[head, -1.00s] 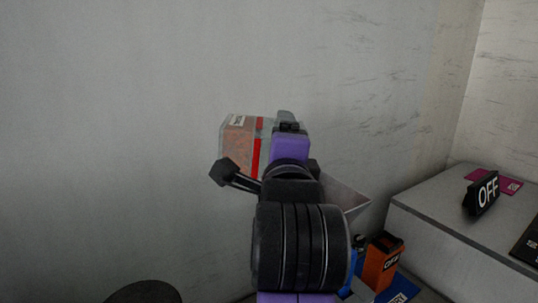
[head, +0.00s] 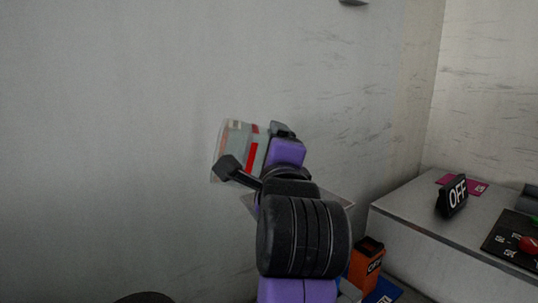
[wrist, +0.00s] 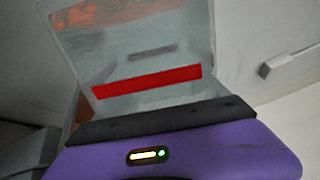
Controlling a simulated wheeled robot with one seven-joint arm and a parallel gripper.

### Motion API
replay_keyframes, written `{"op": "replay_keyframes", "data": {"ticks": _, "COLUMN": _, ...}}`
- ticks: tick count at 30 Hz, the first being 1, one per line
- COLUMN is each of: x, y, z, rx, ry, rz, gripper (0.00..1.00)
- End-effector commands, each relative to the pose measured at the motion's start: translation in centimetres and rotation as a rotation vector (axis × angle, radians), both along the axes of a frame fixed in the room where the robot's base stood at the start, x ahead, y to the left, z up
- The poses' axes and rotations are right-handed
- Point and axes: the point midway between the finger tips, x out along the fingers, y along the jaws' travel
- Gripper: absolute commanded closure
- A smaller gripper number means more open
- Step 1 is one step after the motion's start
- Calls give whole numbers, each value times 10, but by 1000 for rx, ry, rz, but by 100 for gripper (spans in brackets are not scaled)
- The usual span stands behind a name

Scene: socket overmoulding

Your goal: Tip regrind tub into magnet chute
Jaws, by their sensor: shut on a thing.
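The regrind tub (head: 236,150) is a clear box with a red stripe and a small label, held up before the grey wall and tilted. My gripper (head: 277,133) is shut on its right side; its fingertips are mostly hidden. In the wrist view the tub's clear wall and red stripe (wrist: 147,84) fill the space before the gripper's dark edge. Orange-brown material shows at its upper left and a little low on the left. The magnet chute, seemingly the grey sheet-metal hopper (head: 338,197), lies below the tub, mostly hidden behind my arm.
The left wall area is clear.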

Motion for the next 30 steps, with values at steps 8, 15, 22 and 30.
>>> {"op": "replay_keyframes", "data": {"ticks": 8, "x": 0, "y": 0, "z": 0, "rx": 0, "ry": -1, "rz": 0, "gripper": 78}}
{"op": "replay_keyframes", "data": {"ticks": 15, "x": -1, "y": 7, "z": -4, "rx": -182, "ry": -8, "rz": -1, "gripper": 78}}
{"op": "replay_keyframes", "data": {"ticks": 22, "x": -2, "y": 12, "z": -8, "rx": -285, "ry": -13, "rz": 1, "gripper": 78}}
{"op": "replay_keyframes", "data": {"ticks": 30, "x": -2, "y": 17, "z": -13, "rx": -426, "ry": -18, "rz": 2, "gripper": 78}}
